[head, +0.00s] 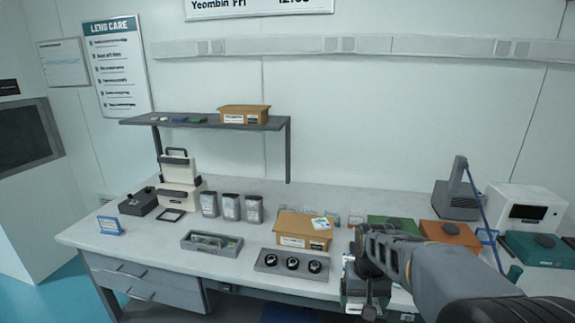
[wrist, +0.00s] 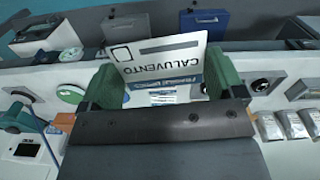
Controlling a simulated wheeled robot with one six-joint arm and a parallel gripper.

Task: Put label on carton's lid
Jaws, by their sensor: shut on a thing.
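My gripper (wrist: 164,78) has green fingers shut on a white label (wrist: 155,52) printed "CALUVENTO" with a blue band, in the wrist view. In the head view my gripper (head: 362,292) is at the front edge of the table, right of and nearer than the brown carton. The label is hard to make out there. The carton (head: 292,240) stands closed on the table, with a small white and blue piece (head: 320,223) on its lid and a white print on its front. My gripper is apart from the carton.
A dark tray with several black round parts (head: 291,264) lies before the carton. A grey tray (head: 211,243) and several grey pouches (head: 231,207) are to its left. Green and orange boxes (head: 450,234) lie right. Another carton (head: 244,114) stands on the shelf (head: 180,124).

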